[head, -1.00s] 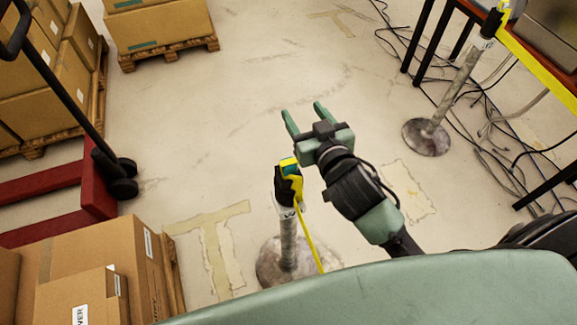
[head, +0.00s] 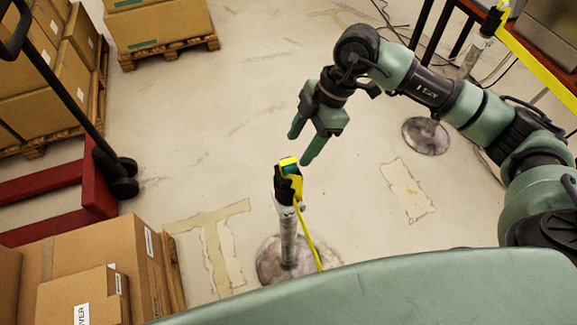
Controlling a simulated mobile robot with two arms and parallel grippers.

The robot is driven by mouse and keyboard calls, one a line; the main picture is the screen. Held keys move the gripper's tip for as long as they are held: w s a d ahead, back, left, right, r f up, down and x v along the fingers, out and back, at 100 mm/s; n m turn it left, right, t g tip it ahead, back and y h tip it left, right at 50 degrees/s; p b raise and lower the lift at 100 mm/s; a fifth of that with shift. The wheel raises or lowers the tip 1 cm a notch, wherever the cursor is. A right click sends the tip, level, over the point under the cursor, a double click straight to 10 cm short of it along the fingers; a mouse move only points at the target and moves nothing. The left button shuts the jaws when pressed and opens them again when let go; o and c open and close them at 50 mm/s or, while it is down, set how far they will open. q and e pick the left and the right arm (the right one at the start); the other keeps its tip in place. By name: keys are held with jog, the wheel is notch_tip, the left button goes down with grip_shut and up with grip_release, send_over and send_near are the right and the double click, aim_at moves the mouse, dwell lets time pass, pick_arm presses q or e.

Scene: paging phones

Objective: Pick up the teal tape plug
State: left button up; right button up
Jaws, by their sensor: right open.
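The teal tape plug (head: 290,170) sits at the top of a near stanchion post (head: 289,240), in a black head with yellow around it. A yellow tape (head: 308,238) runs down from it toward the lower right. My right gripper (head: 299,150) is open and empty. Its two green fingers point down toward the plug, just above and beyond it in the picture, and do not visibly hold it. Whether a fingertip touches the plug cannot be told. My left gripper is not in view.
A second stanchion (head: 426,136) stands at the right by a dark-framed table with yellow tape. Cardboard boxes (head: 95,265) are at lower left, a red pallet jack (head: 85,185) at left. Cables lie on the floor at upper right. The middle floor is clear.

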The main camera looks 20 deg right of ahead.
aim_at(289, 161)
jog(key=p+x, duration=0.2)
jog(key=x, duration=0.4)
jog(key=shift+w+a+f+p, duration=0.1)
jog(key=shift+a+f+p, duration=0.15)
jog(key=shift+p, duration=0.1)
jog(key=shift+a+f, duration=0.15)
jog(key=shift+f, duration=0.25)
grip_shut()
